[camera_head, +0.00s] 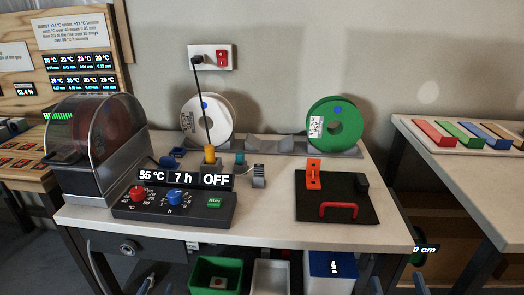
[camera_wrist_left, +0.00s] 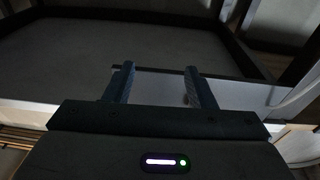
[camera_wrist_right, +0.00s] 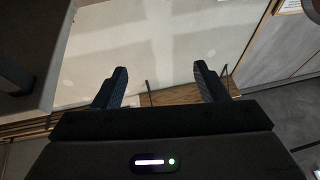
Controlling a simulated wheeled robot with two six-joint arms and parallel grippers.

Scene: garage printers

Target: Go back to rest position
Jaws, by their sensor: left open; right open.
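My left gripper (camera_wrist_left: 160,82) is open in the left wrist view, with its two dark fingers apart and nothing between them. My right gripper (camera_wrist_right: 160,80) is open in the right wrist view, also with an empty gap. No gripper is over the tabletop.
A domed dryer (camera_head: 98,140), a control panel (camera_head: 175,205) reading 55 °C, 7 h, OFF, white (camera_head: 222,112) and green (camera_head: 352,120) spools, and a black plate (camera_head: 365,190) are on the table. Bins (camera_head: 215,265) sit below. A side table (camera_head: 450,165) stands right.

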